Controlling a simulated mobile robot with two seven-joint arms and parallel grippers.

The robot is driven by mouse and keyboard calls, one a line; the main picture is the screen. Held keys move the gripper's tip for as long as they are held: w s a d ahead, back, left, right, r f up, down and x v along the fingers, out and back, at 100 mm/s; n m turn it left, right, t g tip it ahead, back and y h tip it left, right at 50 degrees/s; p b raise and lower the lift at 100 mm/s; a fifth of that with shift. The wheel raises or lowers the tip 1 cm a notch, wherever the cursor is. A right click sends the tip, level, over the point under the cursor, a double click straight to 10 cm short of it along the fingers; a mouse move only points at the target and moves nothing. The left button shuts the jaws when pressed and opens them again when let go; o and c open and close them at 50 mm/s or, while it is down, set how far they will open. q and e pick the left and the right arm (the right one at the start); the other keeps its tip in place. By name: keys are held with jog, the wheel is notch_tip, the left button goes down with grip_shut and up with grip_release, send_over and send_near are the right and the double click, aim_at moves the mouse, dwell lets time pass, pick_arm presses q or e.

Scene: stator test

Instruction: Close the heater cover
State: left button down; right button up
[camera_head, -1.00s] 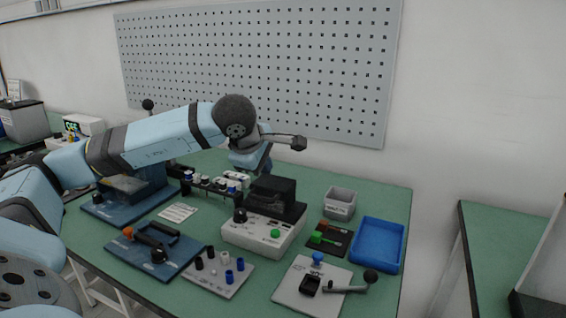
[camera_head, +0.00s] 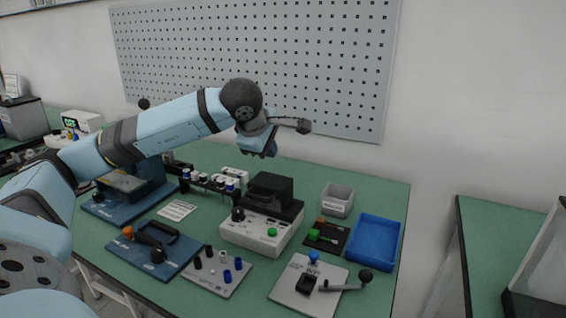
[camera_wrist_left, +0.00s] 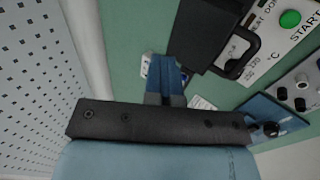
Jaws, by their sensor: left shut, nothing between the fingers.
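The heater (camera_head: 250,234) is a white box with a green button and a dark knob, standing mid-table in the head view. Its black cover (camera_head: 271,188) sits on the back part of the box; I cannot tell its exact angle. In the left wrist view the cover (camera_wrist_left: 208,30) and its loop handle are at the upper right, with the heater's white panel (camera_wrist_left: 268,48) beside it. My left gripper (camera_head: 262,154), with blue fingers, is shut and empty above and behind the cover, apart from it. Its fingers also show in the left wrist view (camera_wrist_left: 164,66). My right gripper is out of view.
A rack of small bottles (camera_head: 212,182) stands left of the heater. A grey bin (camera_head: 337,201) and blue tray (camera_head: 373,243) lie to the right. A lever fixture (camera_head: 290,290) and a blue plate (camera_head: 135,250) are in front. The pegboard (camera_head: 330,60) is behind.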

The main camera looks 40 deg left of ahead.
pick_arm(q)
jog(key=shift+f, duration=0.1)
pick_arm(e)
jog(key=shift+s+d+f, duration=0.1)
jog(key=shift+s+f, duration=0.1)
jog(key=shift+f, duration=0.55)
pick_arm(q)
jog(key=c, duration=1.3)
grip_release()
jog(key=shift+o, duration=0.2)
notch_tip(320, 180, up, 6)
jog(key=p, duration=0.4)
jog(key=shift+d+r+p, duration=0.15)
jog(key=shift+r+p, duration=0.05)
jog(key=shift+p, duration=0.2)
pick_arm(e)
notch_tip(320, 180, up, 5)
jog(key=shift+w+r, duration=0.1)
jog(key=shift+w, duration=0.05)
